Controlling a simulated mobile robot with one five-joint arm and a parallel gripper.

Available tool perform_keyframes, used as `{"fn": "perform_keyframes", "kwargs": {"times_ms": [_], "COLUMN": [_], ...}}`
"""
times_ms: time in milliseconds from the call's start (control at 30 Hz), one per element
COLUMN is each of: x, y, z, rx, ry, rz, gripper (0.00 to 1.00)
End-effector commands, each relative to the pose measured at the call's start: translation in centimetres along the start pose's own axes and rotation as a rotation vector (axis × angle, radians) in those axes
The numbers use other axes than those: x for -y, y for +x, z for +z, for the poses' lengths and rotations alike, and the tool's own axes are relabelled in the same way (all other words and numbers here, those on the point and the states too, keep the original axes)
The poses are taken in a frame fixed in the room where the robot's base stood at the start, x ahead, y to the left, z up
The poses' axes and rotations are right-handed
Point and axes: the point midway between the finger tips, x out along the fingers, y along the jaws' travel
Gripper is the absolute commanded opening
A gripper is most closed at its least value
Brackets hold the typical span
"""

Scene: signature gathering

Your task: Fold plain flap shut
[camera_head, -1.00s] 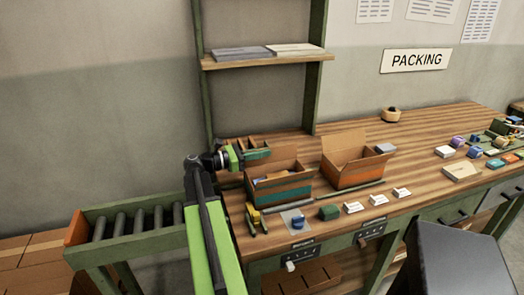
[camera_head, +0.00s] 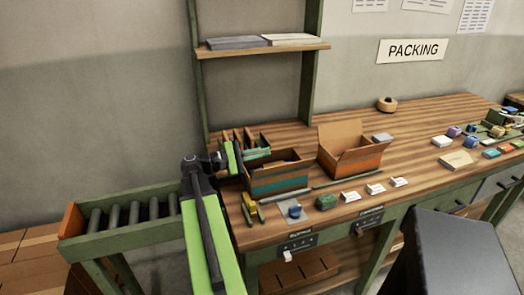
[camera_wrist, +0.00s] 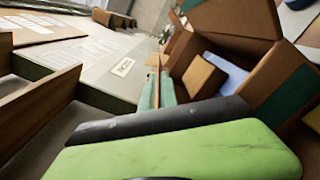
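A cardboard box with a teal stripe (camera_head: 279,184) stands on the bench, just right of my gripper (camera_head: 235,156). In the wrist view, an open box (camera_wrist: 262,72) shows raised brown flaps (camera_wrist: 240,20), with a tan block (camera_wrist: 203,76) and something blue inside. I cannot tell which flap is the plain one. My gripper's green and black part (camera_wrist: 175,150) fills the bottom of the wrist view, beside the box's near side. The gap between its fingers is not clear, and I see nothing held.
A second box with an orange stripe (camera_head: 360,161) stands open to the right. A divided rack (camera_head: 250,140) stands close behind my gripper. White cards (camera_head: 350,196), a green block (camera_head: 326,202) and a blue item (camera_head: 295,211) line the bench front. A roller conveyor (camera_head: 125,222) lies left.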

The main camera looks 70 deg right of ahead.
Motion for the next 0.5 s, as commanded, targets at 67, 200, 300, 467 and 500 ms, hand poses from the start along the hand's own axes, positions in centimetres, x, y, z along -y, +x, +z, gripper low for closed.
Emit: {"fn": "perform_keyframes", "kwargs": {"times_ms": [67, 200, 300, 467, 500], "x": [0.4, 0.67, 0.79, 0.88, 0.88], "y": [-0.02, -0.02, -0.02, -0.02, -0.02], "z": [-0.11, -0.12, -0.13, -0.13, -0.13], "rx": [-0.002, -0.002, -0.002, -0.003, -0.003], "ry": [0.043, 0.109, 0.142, 0.173, 0.178], "rz": [-0.002, -0.002, -0.002, -0.002, -0.002], "gripper": [0.0, 0.0, 0.0, 0.0, 0.0]}}
